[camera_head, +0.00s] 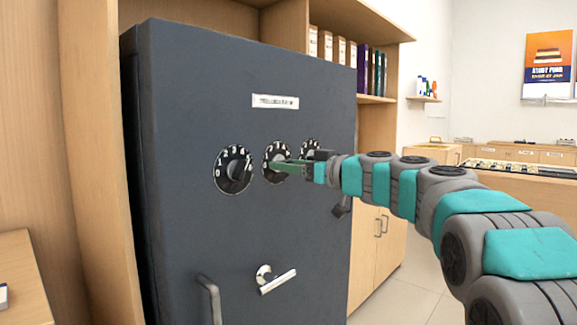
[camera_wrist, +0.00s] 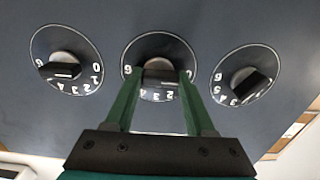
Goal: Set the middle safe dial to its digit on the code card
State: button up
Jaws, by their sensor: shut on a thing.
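The safe (camera_head: 190,110) is dark grey with three black numbered dials in a row. The middle dial (camera_head: 268,176) is partly hidden by my gripper (camera_head: 276,164) in the head view. In the wrist view, the middle dial (camera_wrist: 160,94) is in the centre, and my gripper (camera_wrist: 160,78) has its two green fingers on either side of the dial's knob (camera_wrist: 159,62), shut on it. Some digits on the dial's lower rim show; fingers cover others. I cannot tell which digit it is set to. No code card shows in either view.
The left dial (camera_head: 233,169) and the right dial (camera_head: 311,147) flank the middle one closely. A lever handle (camera_head: 276,281) and a grey pull handle (camera_head: 209,300) stick out lower on the safe. Wooden shelving (camera_head: 380,30) surrounds it; floor at right is clear.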

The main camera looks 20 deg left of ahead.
grip_shut()
